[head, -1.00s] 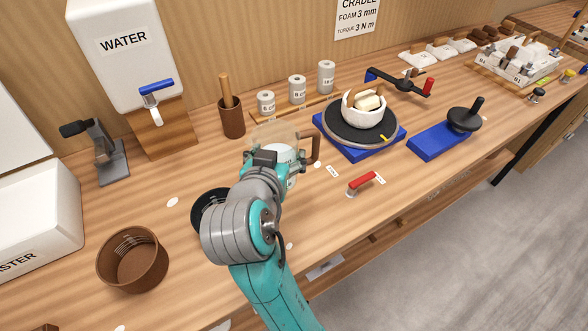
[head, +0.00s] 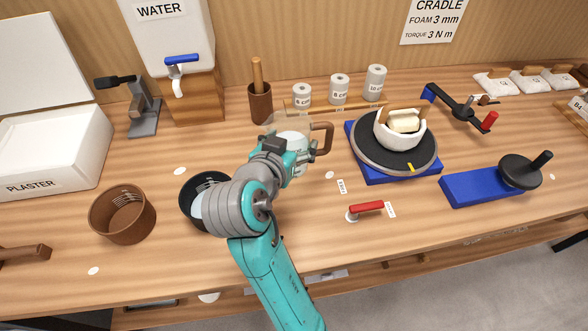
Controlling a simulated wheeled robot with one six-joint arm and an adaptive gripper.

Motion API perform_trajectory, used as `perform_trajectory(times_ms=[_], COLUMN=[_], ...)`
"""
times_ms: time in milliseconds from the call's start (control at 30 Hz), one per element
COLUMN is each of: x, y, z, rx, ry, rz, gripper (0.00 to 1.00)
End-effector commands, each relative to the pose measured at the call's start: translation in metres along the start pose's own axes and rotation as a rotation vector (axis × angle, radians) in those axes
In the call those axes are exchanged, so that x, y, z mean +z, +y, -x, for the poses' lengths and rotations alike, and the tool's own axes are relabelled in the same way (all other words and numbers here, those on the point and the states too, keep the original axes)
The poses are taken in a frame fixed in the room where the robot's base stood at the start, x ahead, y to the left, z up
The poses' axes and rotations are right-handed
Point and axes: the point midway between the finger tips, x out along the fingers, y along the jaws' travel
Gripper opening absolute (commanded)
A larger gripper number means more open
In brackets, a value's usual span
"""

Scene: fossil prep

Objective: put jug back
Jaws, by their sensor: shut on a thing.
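The jug (head: 321,137) is a translucent vessel with a brown handle, in the middle of the head view. My gripper (head: 298,150) is shut on it, and my gripper and wrist hide much of its body. The jug looks upright. I cannot tell whether its base touches the bench. It is left of the blue-based turntable (head: 366,170) and right of the dark bowl (head: 190,204).
A water tank (head: 165,45) with a blue tap stands at the back left. A brown bowl (head: 122,215) is at left, a brown cup (head: 260,105) and grey weights (head: 339,88) behind. A red-handled lever (head: 366,208) is in front right. White spots mark the bench.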

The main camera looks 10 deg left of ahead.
Motion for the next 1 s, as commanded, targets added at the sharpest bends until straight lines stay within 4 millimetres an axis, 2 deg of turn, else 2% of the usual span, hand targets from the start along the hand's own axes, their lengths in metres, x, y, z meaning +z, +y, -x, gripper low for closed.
perform_trajectory(times_ms=[100, 367, 600, 1000], x=[0.020, 0.037, 0.064, 0.069], y=[0.000, 0.000, 0.001, 0.000], z=[-0.008, -0.015, -0.026, -0.029], rx=[0.001, 0.000, 0.001, 0.000], ry=[-0.001, 0.000, -0.001, 0.001], rz=[0.003, 0.001, 0.002, 0.000], gripper=[0.18, 0.18, 0.18, 0.18])
